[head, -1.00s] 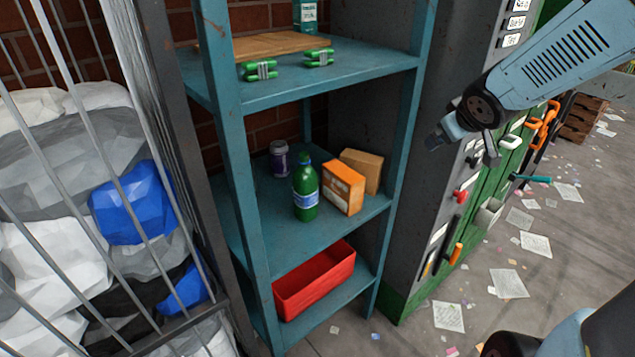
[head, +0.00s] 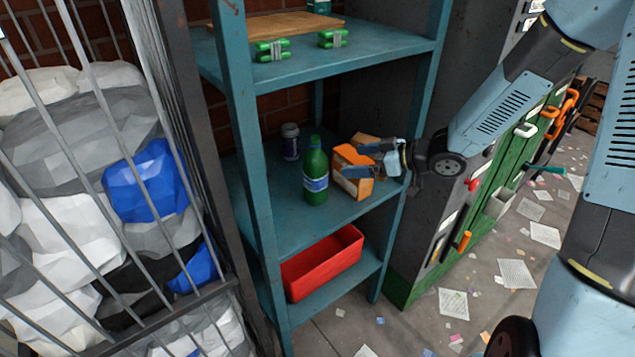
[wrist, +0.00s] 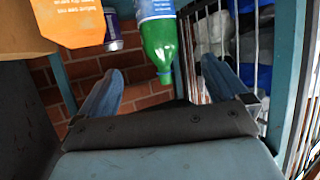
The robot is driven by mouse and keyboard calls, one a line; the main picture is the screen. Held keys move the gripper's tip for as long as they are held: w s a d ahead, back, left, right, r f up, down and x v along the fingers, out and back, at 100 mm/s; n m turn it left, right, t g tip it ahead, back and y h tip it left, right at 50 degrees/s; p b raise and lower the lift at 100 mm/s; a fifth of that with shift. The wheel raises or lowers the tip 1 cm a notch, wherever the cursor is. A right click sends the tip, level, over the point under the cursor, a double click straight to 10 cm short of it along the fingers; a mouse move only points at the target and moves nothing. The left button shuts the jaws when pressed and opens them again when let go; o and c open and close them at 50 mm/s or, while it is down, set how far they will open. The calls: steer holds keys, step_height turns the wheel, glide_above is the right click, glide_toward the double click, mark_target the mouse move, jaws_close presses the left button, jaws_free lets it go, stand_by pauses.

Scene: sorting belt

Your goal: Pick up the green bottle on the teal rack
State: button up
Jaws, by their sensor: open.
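The green bottle (head: 316,172), with a blue and white label, stands upright on the middle shelf of the teal rack (head: 275,215). My gripper (head: 352,160) is open and empty, to the right of the bottle in the head view, in front of the orange box. Its fingers point left toward the bottle and look apart from it. In the wrist view the bottle (wrist: 158,45) appears upside down, beyond and between the two open fingers (wrist: 158,85).
An orange box (head: 353,183) and a brown box (head: 362,143) stand right of the bottle. A purple can (head: 290,141) is behind it. A red bin (head: 323,263) sits on the lower shelf. Green packs (head: 271,50) lie on the shelf above. A barred cage (head: 190,150) is at left.

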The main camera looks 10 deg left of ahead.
steer(key=x, duration=1.3)
steer(key=shift+w+a, duration=0.15)
steer(key=shift+a, duration=0.15)
steer(key=shift+r, duration=0.1)
steer(key=c, duration=1.3)
steer(key=shift+r, duration=0.1)
